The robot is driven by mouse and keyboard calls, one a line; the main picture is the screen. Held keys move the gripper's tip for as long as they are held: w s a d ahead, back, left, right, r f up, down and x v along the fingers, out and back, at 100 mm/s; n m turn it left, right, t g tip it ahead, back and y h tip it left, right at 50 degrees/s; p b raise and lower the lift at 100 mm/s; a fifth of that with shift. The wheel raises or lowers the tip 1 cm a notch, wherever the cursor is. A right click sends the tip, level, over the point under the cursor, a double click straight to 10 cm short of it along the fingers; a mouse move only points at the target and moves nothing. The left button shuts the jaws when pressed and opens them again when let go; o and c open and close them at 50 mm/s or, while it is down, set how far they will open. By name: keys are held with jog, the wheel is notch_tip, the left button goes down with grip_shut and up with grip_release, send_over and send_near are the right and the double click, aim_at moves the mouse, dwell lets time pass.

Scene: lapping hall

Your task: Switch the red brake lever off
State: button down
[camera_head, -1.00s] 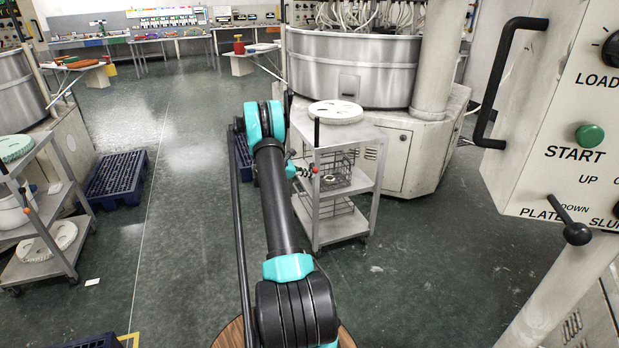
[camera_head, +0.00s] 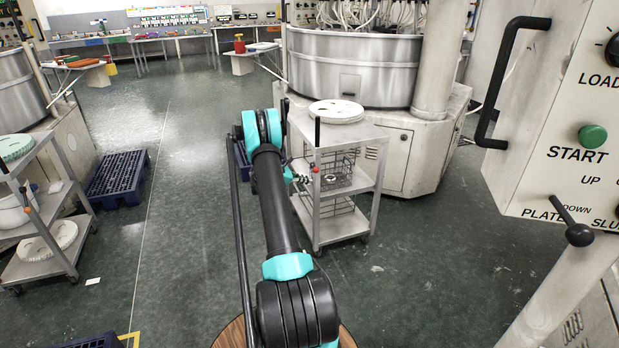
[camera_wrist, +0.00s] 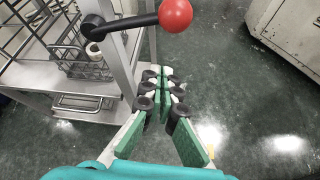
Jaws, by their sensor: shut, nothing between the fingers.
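The red brake lever is a black arm (camera_wrist: 128,24) with a red ball knob (camera_wrist: 175,14). In the wrist view it reaches right from a black pivot on the grey trolley's corner post, with the ball at the top. My gripper (camera_wrist: 164,82) has its green fingers brought together at the tips and empty. In that picture the tips lie below the lever and ball, apart from them. In the head view my gripper (camera_head: 302,180) is beside the trolley's left front post, small and partly hidden by my arm.
The trolley (camera_head: 350,150) carries a white disc (camera_head: 336,111) on top and a wire basket (camera_wrist: 85,50) on a shelf. A large round machine (camera_head: 355,65) stands behind. A control panel (camera_head: 565,120) juts in at right. Floor is clear in front of the trolley.

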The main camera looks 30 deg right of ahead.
jog(key=v, duration=0.9)
jog(key=shift+r, duration=0.15)
jog(key=shift+w, duration=0.1)
